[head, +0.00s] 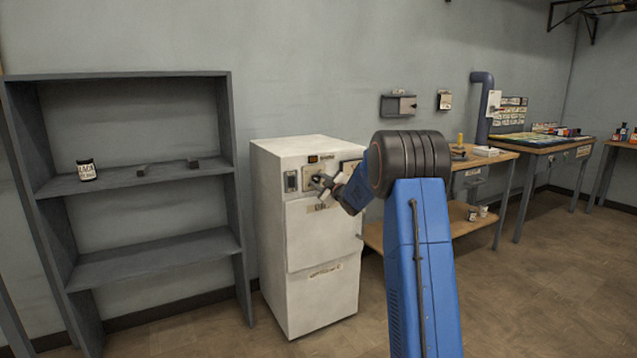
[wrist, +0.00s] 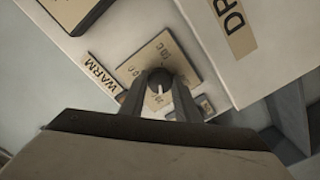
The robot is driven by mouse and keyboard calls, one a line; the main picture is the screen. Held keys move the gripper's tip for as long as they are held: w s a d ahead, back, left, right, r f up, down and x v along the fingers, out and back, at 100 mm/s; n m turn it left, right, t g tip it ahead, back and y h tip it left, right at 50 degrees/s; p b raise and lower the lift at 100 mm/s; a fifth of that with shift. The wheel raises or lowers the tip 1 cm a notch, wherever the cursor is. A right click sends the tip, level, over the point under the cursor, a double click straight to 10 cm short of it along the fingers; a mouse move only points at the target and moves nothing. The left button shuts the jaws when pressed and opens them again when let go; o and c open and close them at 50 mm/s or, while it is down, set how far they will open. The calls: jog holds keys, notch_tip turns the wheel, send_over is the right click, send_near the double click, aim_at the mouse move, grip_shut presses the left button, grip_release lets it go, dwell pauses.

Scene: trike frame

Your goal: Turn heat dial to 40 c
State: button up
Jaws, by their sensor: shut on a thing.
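The heat dial (wrist: 160,80) is a dark round knob with a pale pointer line, on a tan plate (wrist: 172,48) with partly covered temperature marks. My gripper (wrist: 160,92) is shut on the dial, with one finger on each side of it. In the wrist view the pointer line points down, towards the gripper body. I cannot tell which mark it points at. In the head view my gripper (head: 322,184) is at the upper front of the white cabinet (head: 282,240), and the dial itself is too small to make out.
A label reading WARM (wrist: 104,72) is left of the dial plate. A grey shelf unit (head: 150,262) stands left of the cabinet, with a dark jar (head: 86,170) on it. A wooden workbench (head: 480,158) stands to the right. The floor in front is clear.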

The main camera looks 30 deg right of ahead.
jog(key=m, duration=0.4)
jog(key=shift+f+m, duration=0.15)
jog(key=shift+m, duration=0.25)
jog(key=m, duration=0.5)
jog(key=shift+d, duration=0.1)
jog(key=m, duration=0.5)
jog(key=shift+m, duration=0.4)
jog(key=m, duration=0.4)
jog(key=shift+m, duration=0.4)
jog(key=o, duration=1)
jog(key=shift+o, duration=0.2)
